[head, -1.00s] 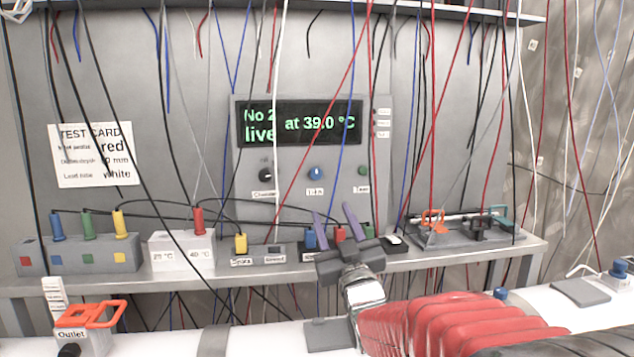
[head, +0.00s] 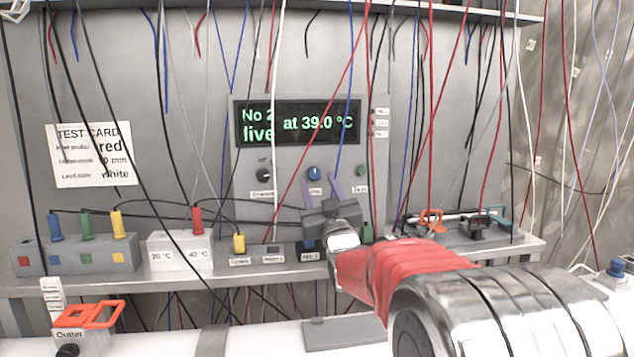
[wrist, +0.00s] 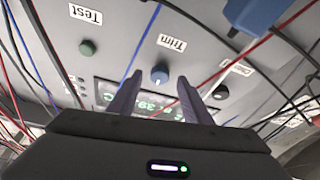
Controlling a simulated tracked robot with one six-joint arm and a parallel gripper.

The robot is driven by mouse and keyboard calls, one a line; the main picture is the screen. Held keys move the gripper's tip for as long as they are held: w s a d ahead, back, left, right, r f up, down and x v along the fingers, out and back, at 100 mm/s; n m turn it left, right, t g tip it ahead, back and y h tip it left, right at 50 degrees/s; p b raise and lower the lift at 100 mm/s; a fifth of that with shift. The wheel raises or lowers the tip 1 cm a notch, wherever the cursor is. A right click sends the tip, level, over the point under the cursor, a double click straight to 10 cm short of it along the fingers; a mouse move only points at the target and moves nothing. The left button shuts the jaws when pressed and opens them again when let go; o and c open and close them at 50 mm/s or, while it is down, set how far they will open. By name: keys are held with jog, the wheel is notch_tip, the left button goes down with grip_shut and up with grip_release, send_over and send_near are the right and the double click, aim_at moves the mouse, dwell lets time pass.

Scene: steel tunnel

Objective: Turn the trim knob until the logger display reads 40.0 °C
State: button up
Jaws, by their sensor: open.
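The logger display (head: 298,123) is a black panel with green text that reads "No 2 live at 39.0 °C". Below its middle is the blue trim knob (head: 314,173), on the grey panel. In the wrist view the trim knob (wrist: 159,74) has a "Trim" label and shows between my two purple fingers. My gripper (head: 321,187) is open and empty, just below and in front of the knob, pointing at the panel. In the wrist view my gripper (wrist: 157,88) has one finger on each side of the knob's line; I cannot tell that either touches it.
A black knob (head: 264,175) is left of the trim knob, and a green button (head: 361,171) is right. Many thin cables hang before the panel. A shelf (head: 225,282) below carries a white 20/40 °C block (head: 180,252) and coloured plugs. A test card (head: 92,155) hangs left.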

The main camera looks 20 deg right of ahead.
jog(key=shift+x, duration=0.95)
jog(key=shift+c, duration=0.6)
jog(key=c, duration=0.9)
jog(key=shift+c, duration=0.2)
